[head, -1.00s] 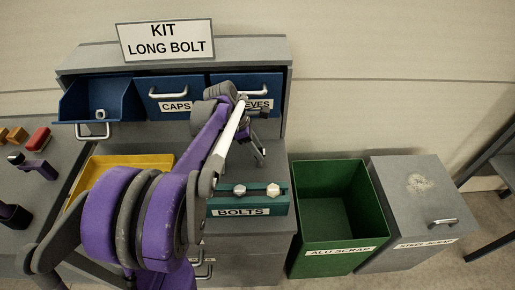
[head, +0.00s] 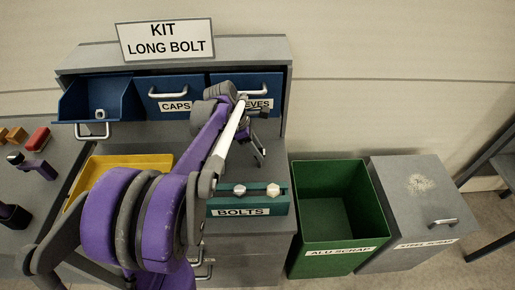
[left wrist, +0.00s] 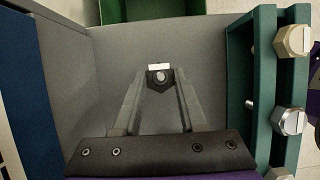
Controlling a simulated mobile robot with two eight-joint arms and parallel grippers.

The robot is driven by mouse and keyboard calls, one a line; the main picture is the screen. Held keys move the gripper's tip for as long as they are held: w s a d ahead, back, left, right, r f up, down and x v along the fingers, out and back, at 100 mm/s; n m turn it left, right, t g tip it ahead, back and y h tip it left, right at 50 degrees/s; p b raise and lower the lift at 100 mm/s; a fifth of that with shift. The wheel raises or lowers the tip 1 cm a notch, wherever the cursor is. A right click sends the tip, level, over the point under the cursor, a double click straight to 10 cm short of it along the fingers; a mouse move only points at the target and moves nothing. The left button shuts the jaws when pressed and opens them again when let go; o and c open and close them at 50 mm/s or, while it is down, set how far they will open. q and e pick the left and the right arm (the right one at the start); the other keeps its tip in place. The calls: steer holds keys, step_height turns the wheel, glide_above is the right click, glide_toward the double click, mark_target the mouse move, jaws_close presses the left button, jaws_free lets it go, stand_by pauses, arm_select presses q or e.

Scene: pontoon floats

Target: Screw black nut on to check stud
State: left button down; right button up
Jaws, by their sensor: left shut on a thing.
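My left gripper (left wrist: 159,77) shows in the left wrist view, with both fingers closed on a small dark piece, seemingly the black nut (left wrist: 151,82). A pale round spot shows in its middle and a small white block touches its far edge. In the head view the left gripper (head: 262,160) points down above the grey worktop, right of my purple arm and behind the bolts rack; the nut is too small to make out there. I cannot pick out the check stud for certain in either view.
The teal bolts rack (head: 222,211) holds hex-headed bolts (left wrist: 289,122). A yellow tray (head: 105,163) lies left of my arm. Blue drawers (head: 180,92) stand behind, the left one open with a nut-like part (head: 100,114). A green scrap bin (head: 372,205) stands right.

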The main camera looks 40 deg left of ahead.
arm_select(q)
steer(key=shift+f+b, duration=1.55)
steer(key=shift+f, duration=0.9)
steer(key=shift+c, duration=1.8)
jaws_free()
steer(key=v, duration=1.1)
steer(key=shift+p, duration=0.3)
steer(key=shift+f, duration=0.15)
